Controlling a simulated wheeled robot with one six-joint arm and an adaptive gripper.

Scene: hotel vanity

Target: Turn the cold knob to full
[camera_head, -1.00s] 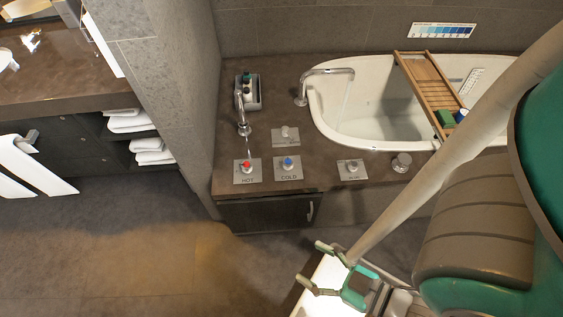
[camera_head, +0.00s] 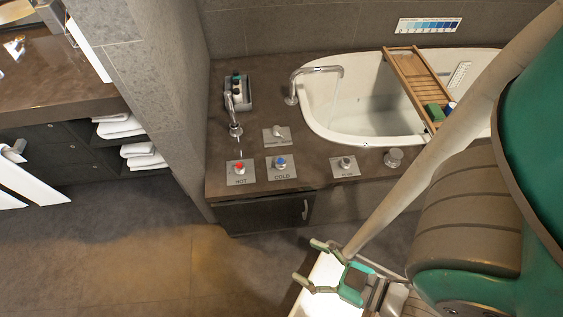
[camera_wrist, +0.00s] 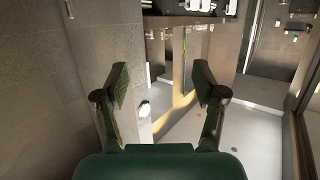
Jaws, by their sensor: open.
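The cold knob (camera_head: 281,161) has a blue cap and sits on a grey plate marked COLD, on the brown counter (camera_head: 225,188) beside the bathtub. The hot knob (camera_head: 239,168), with a red cap, is on its own plate just to its left. My gripper (camera_head: 308,262) is open and empty, low in front of the counter and apart from both knobs. In the wrist view my gripper's two fingers (camera_wrist: 160,85) stand wide apart with nothing between them. No knob can be made out in the wrist view.
Behind the knobs are a third plate with a lever (camera_head: 277,133), a chrome spout (camera_head: 234,125) and a bottle caddy (camera_head: 240,96). Another knob (camera_head: 345,163) lies to the right. The white bathtub (camera_head: 325,135) holds a wooden tray (camera_head: 417,78). Floor (camera_head: 150,250) is free at left.

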